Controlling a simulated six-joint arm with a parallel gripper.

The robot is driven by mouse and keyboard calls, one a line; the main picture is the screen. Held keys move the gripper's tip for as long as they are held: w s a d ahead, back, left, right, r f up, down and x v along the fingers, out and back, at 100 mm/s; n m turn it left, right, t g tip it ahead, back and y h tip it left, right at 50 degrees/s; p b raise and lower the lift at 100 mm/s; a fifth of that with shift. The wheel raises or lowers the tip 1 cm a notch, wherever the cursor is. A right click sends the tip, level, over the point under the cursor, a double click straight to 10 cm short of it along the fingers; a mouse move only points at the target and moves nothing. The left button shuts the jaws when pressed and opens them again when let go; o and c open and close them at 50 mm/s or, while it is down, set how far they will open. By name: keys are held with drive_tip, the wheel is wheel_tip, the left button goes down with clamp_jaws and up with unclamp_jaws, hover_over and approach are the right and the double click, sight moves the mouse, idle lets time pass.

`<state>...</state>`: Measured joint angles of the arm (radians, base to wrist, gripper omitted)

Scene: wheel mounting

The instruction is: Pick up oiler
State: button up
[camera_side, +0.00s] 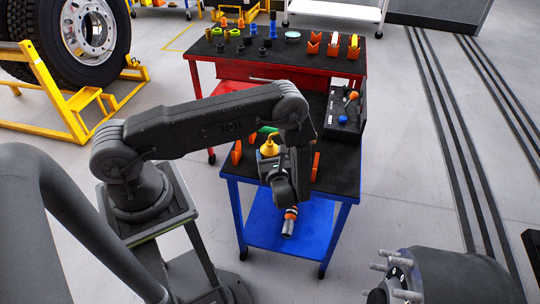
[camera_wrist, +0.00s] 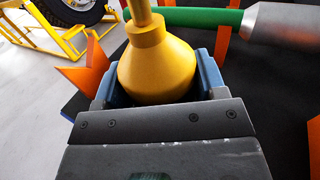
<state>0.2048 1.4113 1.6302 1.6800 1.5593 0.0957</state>
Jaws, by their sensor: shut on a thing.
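The oiler is yellow, with a rounded body and a narrow neck. In the wrist view the oiler (camera_wrist: 158,66) sits between the blue fingers of my gripper (camera_wrist: 157,85), which is shut on its body. The bottom of the body is hidden behind the gripper. In the side view the oiler (camera_side: 269,149) shows at my gripper (camera_side: 268,160), over the black top of the blue cart (camera_side: 340,180). I cannot tell whether it touches the cart top.
A tool with a green handle (camera_wrist: 200,17) and metal end lies behind the oiler. Orange holders (camera_side: 316,166) stand on the cart beside my gripper. A red cart (camera_side: 250,72) with several parts stands behind.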

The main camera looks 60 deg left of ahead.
sight(268, 146)
drive_tip(key=shift+r, duration=0.1)
drive_tip(key=shift+r, duration=0.45)
drive_tip(key=r, duration=0.3)
drive_tip(key=shift+s+a+r, duration=0.35)
drive_tip(key=shift+a, duration=0.05)
drive_tip(key=s+a+r, duration=0.6)
drive_tip(key=s+a, duration=0.1)
drive_tip(key=shift+s+a+r, duration=0.15)
drive_tip(key=shift+s+a, duration=0.05)
drive_tip(key=shift+s, duration=0.15)
